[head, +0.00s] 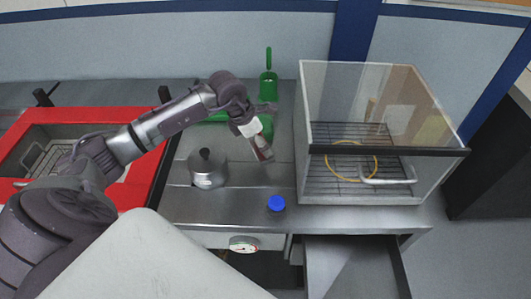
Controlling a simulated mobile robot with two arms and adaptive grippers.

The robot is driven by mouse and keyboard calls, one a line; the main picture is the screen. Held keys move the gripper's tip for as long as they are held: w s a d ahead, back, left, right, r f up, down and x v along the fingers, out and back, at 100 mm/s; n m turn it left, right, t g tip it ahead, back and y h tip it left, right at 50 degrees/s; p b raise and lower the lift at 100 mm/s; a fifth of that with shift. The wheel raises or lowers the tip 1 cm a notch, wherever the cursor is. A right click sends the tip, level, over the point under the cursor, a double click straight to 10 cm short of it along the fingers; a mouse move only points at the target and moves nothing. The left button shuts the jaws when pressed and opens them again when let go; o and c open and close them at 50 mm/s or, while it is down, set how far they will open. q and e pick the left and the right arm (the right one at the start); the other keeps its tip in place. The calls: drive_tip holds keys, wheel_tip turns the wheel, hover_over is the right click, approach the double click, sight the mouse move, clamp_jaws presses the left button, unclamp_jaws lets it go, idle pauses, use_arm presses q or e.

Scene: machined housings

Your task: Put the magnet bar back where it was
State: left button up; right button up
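My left arm reaches in from the left over the steel worktop. Its gripper (262,149) points down and to the right, above the worktop between a lidded metal pot and the clear-walled box. The fingers are small and dark in this view, and I cannot tell whether they are open, shut or holding anything. I cannot make out the magnet bar with certainty. My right gripper is not in view.
The clear box (455,163) holds a wire rack and a yellow ring (328,158). The pot (208,176), a blue cap (276,203) and a green scoop (268,86) stand on the worktop. A red-rimmed tank (140,185) is left. A drawer (350,265) is open in front.

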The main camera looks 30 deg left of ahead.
sight(261, 157)
use_arm(q)
drive_tip(key=shift+s+f, duration=0.25)
drive_tip(key=shift+f, duration=0.2)
drive_tip(key=shift+s+f, duration=0.2)
drive_tip(key=shift+f, duration=0.25)
drive_tip(key=shift+w+f+p, duration=0.1)
drive_tip(key=shift+f+p, duration=0.2)
drive_tip(key=shift+f, duration=0.05)
drive_tip(key=f, duration=0.2)
drive_tip(key=f+p, duration=0.1)
drive_tip(key=shift+w+f, duration=0.25)
drive_tip(key=shift+f, duration=0.25)
drive_tip(key=o, duration=1.1)
drive_tip(key=shift+s, duration=0.1)
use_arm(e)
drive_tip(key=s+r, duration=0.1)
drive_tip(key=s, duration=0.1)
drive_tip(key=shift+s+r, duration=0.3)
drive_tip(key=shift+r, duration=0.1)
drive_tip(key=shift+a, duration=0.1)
